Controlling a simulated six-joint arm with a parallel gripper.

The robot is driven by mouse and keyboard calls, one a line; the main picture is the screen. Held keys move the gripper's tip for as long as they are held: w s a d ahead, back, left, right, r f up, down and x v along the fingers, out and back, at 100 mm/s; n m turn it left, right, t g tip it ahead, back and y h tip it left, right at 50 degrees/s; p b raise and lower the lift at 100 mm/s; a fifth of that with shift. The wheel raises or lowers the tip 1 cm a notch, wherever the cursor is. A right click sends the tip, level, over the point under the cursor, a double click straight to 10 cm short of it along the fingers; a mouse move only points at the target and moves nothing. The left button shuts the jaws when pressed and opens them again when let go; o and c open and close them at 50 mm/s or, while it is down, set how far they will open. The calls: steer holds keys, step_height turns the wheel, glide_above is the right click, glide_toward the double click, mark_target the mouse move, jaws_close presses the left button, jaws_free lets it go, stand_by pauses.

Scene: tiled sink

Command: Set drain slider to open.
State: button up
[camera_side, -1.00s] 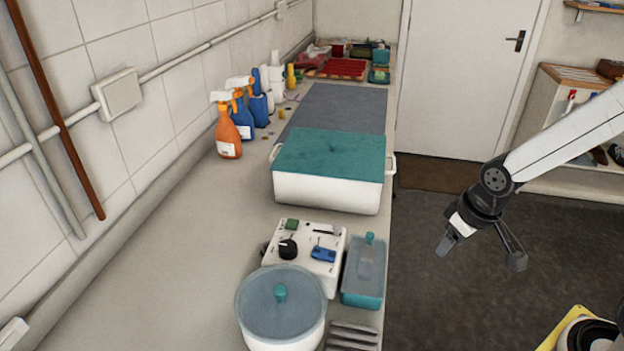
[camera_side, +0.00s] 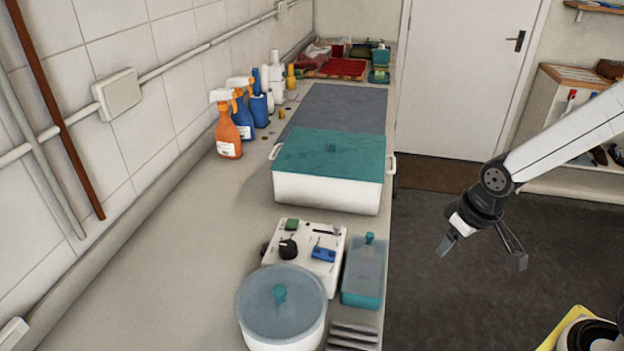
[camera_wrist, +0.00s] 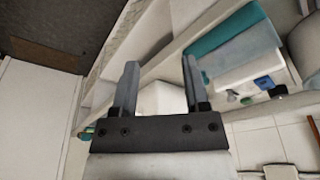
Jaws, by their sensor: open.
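A white control box (camera_side: 303,262) sits on the counter in the side view. It carries a black knob (camera_side: 288,248), a green button (camera_side: 292,224), a blue slider handle (camera_side: 323,254) and a dark slot near its far right corner. No label can be read, so I cannot tell which part is the drain slider. In the wrist view the blue handle (camera_wrist: 264,82) is small, at the right. My gripper (camera_side: 481,254) is open and empty, over the floor to the right of the counter, well apart from the box. Its two fingers (camera_wrist: 159,63) stand wide apart in the wrist view.
A round lidded pot (camera_side: 281,322) stands in front of the box, a blue-teal container (camera_side: 363,280) to its right, and a large white pot with a teal lid (camera_side: 327,190) behind it. Spray bottles (camera_side: 228,135) line the wall. The counter left of the box is clear.

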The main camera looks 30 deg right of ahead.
steer(key=shift+o, duration=0.2)
step_height(320, 180, up, 6)
steer(key=n+g, duration=0.3)
steer(key=n, duration=0.2)
glide_above(337, 224)
steer(key=shift+f, duration=0.2)
steer(key=shift+f, duration=0.15)
steer(key=shift+f, duration=3.8)
jaws_close()
steer(key=shift+r, duration=0.1)
